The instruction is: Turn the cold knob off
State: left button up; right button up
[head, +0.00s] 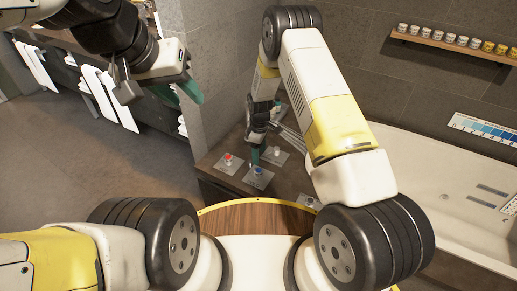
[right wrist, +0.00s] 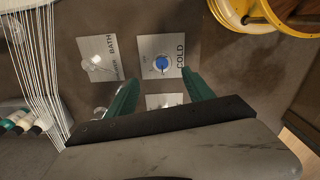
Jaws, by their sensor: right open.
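The cold knob (head: 258,170) is blue, on a square metal plate on the dark counter; it also shows in the right wrist view (right wrist: 161,64), its plate marked COLD. My right gripper (head: 256,157) is above the counter, beside the blue knob in the head view. In the right wrist view its green fingers (right wrist: 160,85) are apart with nothing between them, and the knob lies just beyond the gap between the tips. My left gripper (head: 183,93) is raised at upper left, well away from the counter. Its finger gap does not show clearly.
A red knob (head: 228,159) stands on its own plate left of the blue one. A plate marked BATH (right wrist: 100,58) lies beside the cold plate. A white bathtub (head: 455,185) is at right. A shelf of small jars (head: 450,43) hangs on the wall.

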aim_at(259, 170)
notch_tip(259, 170, down, 2)
jog(key=shift+s+a+f, duration=0.1)
jog(key=shift+s+f, duration=0.05)
notch_tip(259, 170, down, 7)
jog(key=shift+f, duration=0.1)
grip_shut()
dwell(0.4)
